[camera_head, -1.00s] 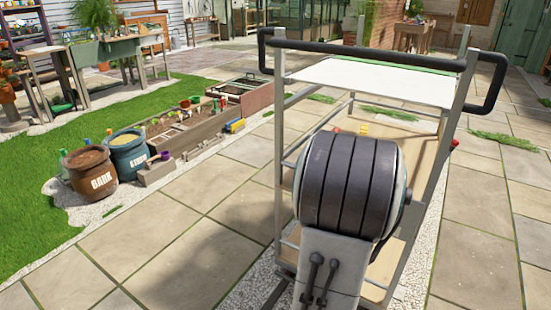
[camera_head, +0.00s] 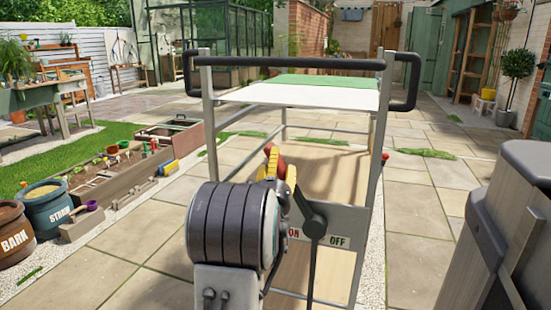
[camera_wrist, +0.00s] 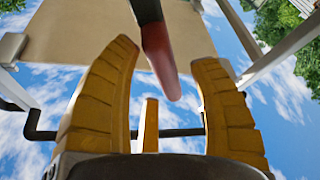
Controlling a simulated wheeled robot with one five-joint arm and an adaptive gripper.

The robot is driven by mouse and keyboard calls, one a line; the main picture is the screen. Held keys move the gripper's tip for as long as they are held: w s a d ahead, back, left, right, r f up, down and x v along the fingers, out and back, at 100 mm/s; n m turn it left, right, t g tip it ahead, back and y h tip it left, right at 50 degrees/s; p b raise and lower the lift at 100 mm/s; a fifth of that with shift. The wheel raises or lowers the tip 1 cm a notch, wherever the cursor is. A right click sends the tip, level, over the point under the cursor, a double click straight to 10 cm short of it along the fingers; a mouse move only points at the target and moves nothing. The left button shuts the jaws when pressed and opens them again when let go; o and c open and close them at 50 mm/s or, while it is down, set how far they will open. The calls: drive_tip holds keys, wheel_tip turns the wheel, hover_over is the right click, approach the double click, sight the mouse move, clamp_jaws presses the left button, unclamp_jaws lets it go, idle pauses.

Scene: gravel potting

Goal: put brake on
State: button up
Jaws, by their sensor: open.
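The cart (camera_head: 375,180) stands in front of me, with a black push handle (camera_head: 290,62) across its top. A plate (camera_head: 352,222) marked ON at left and OFF at right is on its near side. A dark brake lever (camera_head: 303,208) rises from the plate, leaning to the upper left; which mark it is set to I cannot tell. My gripper (camera_head: 278,168) has yellow fingers and is open at the lever's upper end. In the wrist view, the lever's red grip (camera_wrist: 160,55) lies between the spread fingers (camera_wrist: 165,62), with gaps visible on both sides.
A white and green top shelf (camera_head: 290,94) is under the handle. At left are a bark pot (camera_head: 15,238), a straw pot (camera_head: 48,212) and a wooden planter (camera_head: 110,175). Paving (camera_head: 425,200) is open right of the cart.

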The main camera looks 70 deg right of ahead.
drive_tip(key=shift+b+x, duration=0.55)
drive_tip(key=shift+x, duration=1.75)
clamp_jaws()
